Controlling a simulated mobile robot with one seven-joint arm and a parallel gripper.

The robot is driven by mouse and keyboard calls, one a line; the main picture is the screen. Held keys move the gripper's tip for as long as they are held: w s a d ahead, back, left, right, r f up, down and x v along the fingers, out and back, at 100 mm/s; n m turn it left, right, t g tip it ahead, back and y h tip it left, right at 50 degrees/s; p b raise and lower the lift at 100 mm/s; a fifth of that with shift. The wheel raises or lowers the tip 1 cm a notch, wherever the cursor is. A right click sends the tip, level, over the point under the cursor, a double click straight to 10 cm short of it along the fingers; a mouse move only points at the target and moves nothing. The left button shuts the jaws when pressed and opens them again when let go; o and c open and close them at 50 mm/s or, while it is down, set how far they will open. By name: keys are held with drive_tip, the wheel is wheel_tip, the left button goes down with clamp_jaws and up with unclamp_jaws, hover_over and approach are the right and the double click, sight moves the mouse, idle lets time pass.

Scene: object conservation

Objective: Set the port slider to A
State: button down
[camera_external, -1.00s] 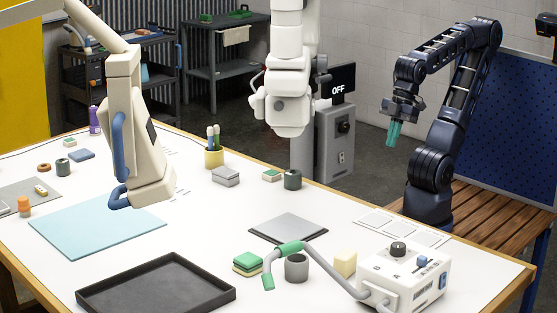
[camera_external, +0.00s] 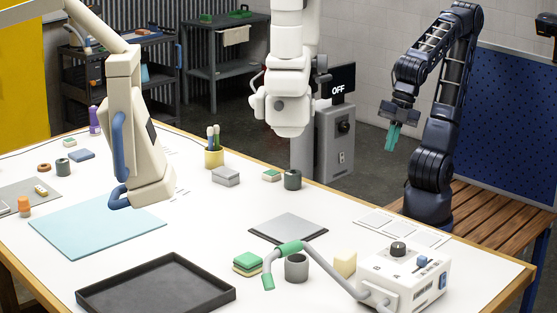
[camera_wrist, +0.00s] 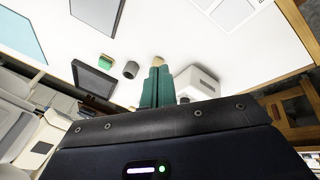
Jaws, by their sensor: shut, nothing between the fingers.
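The port box (camera_external: 418,281) is a white device at the front right of the table, with a dark knob (camera_external: 398,249) and a small blue slider (camera_external: 422,262) on its top. Letter marks on its top are too small to read surely, so the slider's setting cannot be told. A grey curved tube runs to its near side. My gripper (camera_external: 392,138), with green fingers on a dark blue arm, is high above and behind the box, far from touching it. In the wrist view its fingers (camera_wrist: 158,86) are together and empty, with the white box (camera_wrist: 207,84) beside them.
A grey cup (camera_external: 296,268), a cream block (camera_external: 345,262) and green sponges (camera_external: 248,262) stand left of the box. A black tray (camera_external: 155,304) lies at the front. A beige arm (camera_external: 140,150) and a white arm (camera_external: 287,90) hang over the table.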

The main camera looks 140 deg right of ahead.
sight(422, 261)
drive_tip(key=w+a+f+n, duration=0.1)
drive_tip(key=w+a+n, duration=0.3)
drive_tip(key=a+n, duration=0.5)
drive_tip(key=w+a+f+n, duration=0.2)
drive_tip(key=w+a+n, duration=0.3)
drive_tip(key=a+n, duration=0.4)
drive_tip(key=w+a+f+n, duration=0.1)
drive_tip(key=w+a+n, duration=0.4)
drive_tip(key=a+n, duration=0.3)
drive_tip(key=a, duration=0.4)
drive_tip(key=shift+f+n, duration=0.15)
drive_tip(key=shift+n, duration=0.25)
drive_tip(key=shift+w+d, duration=0.1)
drive_tip(key=x, duration=1)
drive_tip(key=shift+w, duration=1.95)
drive_tip(key=shift+w, duration=0.1)
